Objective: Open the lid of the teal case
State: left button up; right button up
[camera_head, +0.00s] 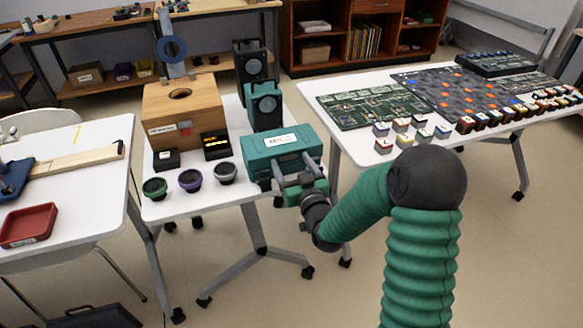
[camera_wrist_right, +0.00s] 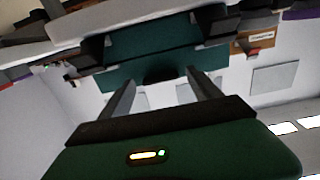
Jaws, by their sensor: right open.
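The teal case (camera_head: 283,143) lies on the middle white table near its right front corner, with a white label on its top. Its lid looks shut. In the right wrist view the teal case (camera_wrist_right: 150,42) fills the upper middle, seen close up. My right gripper (camera_head: 290,181) is at the front side of the case, its jaws open and pointing at it. In the right wrist view the two fingers (camera_wrist_right: 150,94) are apart with nothing between them. I cannot tell whether they touch the case. My left gripper does not show.
A wooden box (camera_head: 184,105), small dark boxes and several round speaker drivers (camera_head: 190,180) stand left of the case. Teal and black speakers (camera_head: 264,106) stand just behind it. The right table (camera_head: 345,145) holds circuit boards and small blocks. A red tray (camera_head: 28,226) is on the left table.

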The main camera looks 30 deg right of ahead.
jog(key=shift+w, duration=0.1)
grip_shut()
dwell(0.5)
